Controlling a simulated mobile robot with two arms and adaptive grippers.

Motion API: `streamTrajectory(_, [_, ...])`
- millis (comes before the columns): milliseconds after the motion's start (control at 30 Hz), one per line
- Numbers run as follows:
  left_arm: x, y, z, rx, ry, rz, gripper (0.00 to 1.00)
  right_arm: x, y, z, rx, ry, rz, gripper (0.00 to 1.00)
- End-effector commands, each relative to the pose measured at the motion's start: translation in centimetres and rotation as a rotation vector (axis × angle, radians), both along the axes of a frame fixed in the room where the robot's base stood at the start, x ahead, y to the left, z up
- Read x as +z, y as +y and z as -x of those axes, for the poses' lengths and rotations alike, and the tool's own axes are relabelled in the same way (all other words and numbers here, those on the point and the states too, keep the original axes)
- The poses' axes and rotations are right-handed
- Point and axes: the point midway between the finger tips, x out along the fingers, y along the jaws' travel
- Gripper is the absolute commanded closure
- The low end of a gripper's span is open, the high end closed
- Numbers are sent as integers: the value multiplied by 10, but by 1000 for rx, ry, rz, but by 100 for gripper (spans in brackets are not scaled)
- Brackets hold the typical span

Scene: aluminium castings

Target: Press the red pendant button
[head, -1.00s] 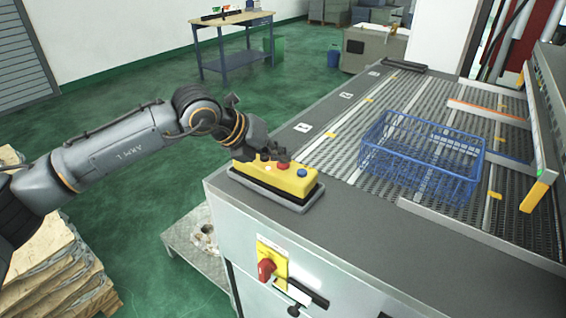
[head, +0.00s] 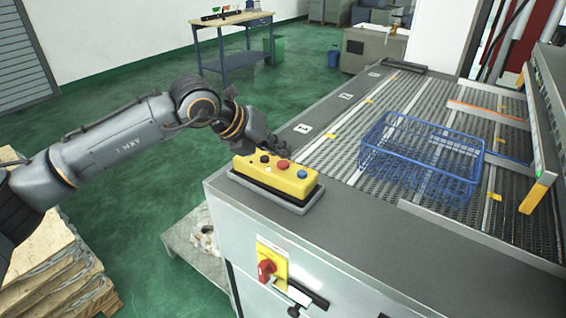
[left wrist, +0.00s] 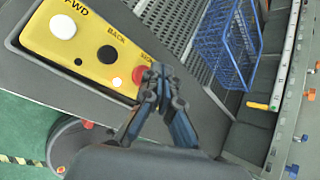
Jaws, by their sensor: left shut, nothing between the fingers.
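The yellow pendant box (head: 262,174) lies in a grey tray on the near left corner of the machine top. Its red button (head: 283,164) sits between a black button (head: 265,157) and a blue button (head: 302,174). My left gripper (head: 268,143) is shut and empty, at the box's far side behind the red button. In the left wrist view, the shut fingertips (left wrist: 160,72) overlap the right edge of the red button (left wrist: 138,75) and hide the area beyond it. I cannot tell whether they touch it. My right gripper is out of view.
A blue wire basket (head: 420,158) stands on the mesh conveyor to the right. A red rotary switch (head: 266,269) is on the machine's front panel. Stacked pallets (head: 50,265) stand at the lower left. Green floor lies open behind my left arm.

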Motion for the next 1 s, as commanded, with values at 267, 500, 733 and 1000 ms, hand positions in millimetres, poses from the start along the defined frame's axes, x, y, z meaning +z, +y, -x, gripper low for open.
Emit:
streamTrajectory(267, [23,0,0,-1,-1,1,100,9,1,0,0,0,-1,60])
streamTrajectory(500, [47,0,0,-1,-1,1,100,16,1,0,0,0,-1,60])
streamTrajectory(733, [50,0,0,-1,0,1,100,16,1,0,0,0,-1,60])
streamTrajectory(1000, [49,0,0,-1,0,1,100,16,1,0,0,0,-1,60])
